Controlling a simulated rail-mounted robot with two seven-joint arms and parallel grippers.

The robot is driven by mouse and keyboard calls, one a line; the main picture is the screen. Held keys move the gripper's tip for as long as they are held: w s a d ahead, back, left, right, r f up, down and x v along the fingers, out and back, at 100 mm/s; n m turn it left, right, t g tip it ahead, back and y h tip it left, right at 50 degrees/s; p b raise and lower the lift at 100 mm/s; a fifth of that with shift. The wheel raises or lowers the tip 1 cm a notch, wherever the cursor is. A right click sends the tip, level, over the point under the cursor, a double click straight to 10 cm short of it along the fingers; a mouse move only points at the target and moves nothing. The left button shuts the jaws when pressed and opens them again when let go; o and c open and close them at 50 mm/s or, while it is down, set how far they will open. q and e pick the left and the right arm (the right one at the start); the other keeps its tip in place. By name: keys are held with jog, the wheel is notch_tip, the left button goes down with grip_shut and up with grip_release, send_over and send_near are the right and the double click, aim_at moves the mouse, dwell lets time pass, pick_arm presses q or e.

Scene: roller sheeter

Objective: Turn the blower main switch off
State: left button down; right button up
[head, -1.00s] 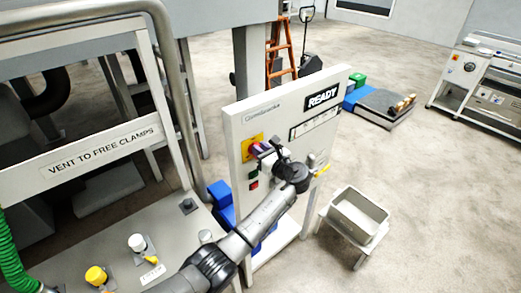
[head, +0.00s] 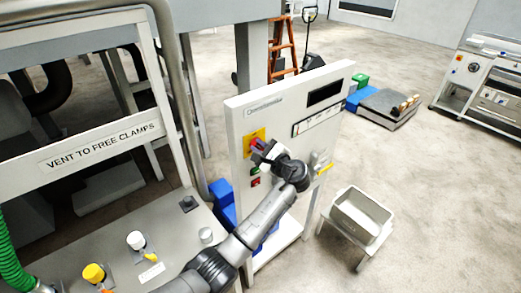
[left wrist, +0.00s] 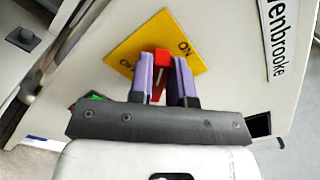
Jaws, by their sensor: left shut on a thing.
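The blower main switch is a red handle (left wrist: 160,70) on a yellow plate (head: 248,140) on the white cabinet front. The plate also shows in the left wrist view (left wrist: 193,38), with "ON" on its upper right and a second label at its left, partly hidden by a finger. My left gripper (head: 258,147) is at the plate, its purple fingers (left wrist: 164,78) shut on the red handle from both sides. The handle's base is partly hidden, so its exact setting is hard to tell. My right gripper is not in view.
Green and red buttons (head: 255,182) sit just below the plate. The cabinet's display (head: 324,91) is dark. A grey bin (head: 363,212) on a stand is right of the cabinet. A bench with knobs (head: 137,240) is at lower left. Open floor lies to the right.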

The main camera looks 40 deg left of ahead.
pick_arm(q)
jog(key=shift+s+f+n+b, duration=0.1)
jog(key=shift+f+n+b, duration=0.15)
jog(key=shift+n+b, duration=1.3)
jog(key=shift+s+f+n+b, duration=0.15)
jog(key=shift+f+n+b, duration=0.05)
jog(key=shift+n+b, duration=1.3)
jog(key=shift+s+f+n+b, duration=0.1)
jog(key=shift+f+n+b, duration=0.15)
jog(key=shift+n+b, duration=1.3)
jog(key=shift+n+p, duration=0.3)
jog(key=shift+n, duration=0.1)
jog(key=c, duration=1.1)
grip_release()
jog(key=shift+o, duration=0.2)
jog(key=b+v, duration=0.1)
jog(key=v, duration=1.2)
jog(key=shift+d, duration=0.4)
